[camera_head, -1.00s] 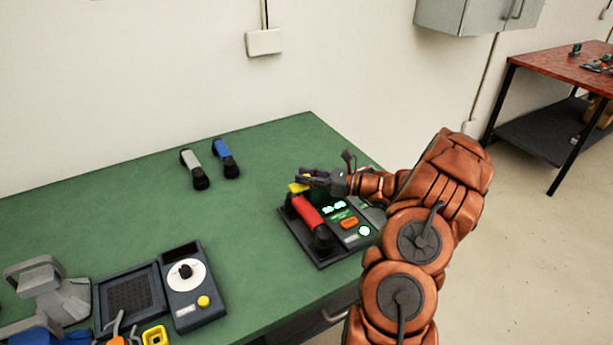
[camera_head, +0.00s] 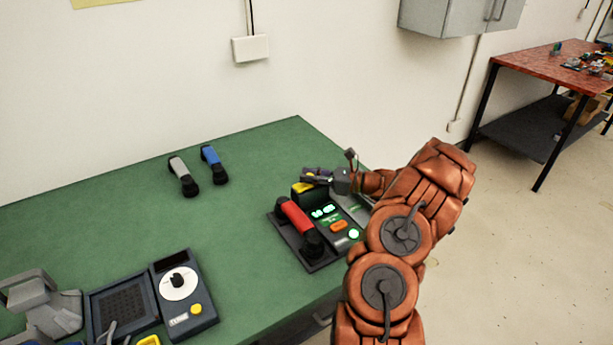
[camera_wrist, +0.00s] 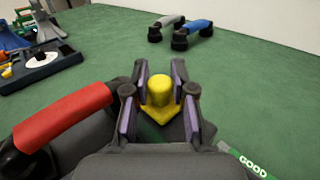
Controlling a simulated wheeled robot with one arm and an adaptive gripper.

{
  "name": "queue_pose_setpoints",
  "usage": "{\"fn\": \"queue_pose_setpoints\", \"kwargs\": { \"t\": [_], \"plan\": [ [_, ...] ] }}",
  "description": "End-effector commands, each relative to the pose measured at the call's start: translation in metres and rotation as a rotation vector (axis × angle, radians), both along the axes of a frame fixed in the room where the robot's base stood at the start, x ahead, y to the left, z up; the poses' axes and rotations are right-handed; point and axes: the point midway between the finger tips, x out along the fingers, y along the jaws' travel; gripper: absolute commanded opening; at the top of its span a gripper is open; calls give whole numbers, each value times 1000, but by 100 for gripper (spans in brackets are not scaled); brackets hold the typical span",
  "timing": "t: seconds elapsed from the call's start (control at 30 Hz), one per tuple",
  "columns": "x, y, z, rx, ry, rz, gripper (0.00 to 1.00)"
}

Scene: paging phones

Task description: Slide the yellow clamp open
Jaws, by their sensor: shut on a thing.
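The yellow clamp (camera_head: 303,187) sits at the far end of the paging phone base (camera_head: 318,266), beyond the red handset (camera_head: 298,215). In the wrist view the clamp (camera_wrist: 160,92) stands between the two fingers of my gripper (camera_wrist: 160,78), which is shut on it. The red handset (camera_wrist: 62,117) lies to the left of the fingers, apart from them. In the head view my gripper (camera_head: 317,175) reaches in from the right and partly hides the clamp. The base carries a lit green display (camera_head: 323,212), an orange button (camera_head: 339,226) and a lit green button (camera_head: 354,234).
A grey handset (camera_head: 184,176) and a blue handset (camera_head: 213,165) lie farther back on the green table (camera_head: 120,220). A device with a white dial (camera_head: 180,285) stands at the front left. The table between them is clear. A red table (camera_head: 545,75) stands away at right.

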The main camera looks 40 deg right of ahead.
Motion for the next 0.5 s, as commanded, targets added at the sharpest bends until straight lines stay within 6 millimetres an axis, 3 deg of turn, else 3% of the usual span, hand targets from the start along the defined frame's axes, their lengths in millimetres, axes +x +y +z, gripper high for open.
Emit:
{"fn": "queue_pose_setpoints", "kwargs": {
  "t": [0.17, 0.2, 0.43, 0.5],
  "plan": [
    [0, -6, 2, -4, -3, -15, 0],
    [0, -6, 2, -4, -3, -15, 25],
    [0, -4, 1, -3, -3, -11, 49],
    [0, -3, 1, -3, -3, -9, 51]
  ]
}}
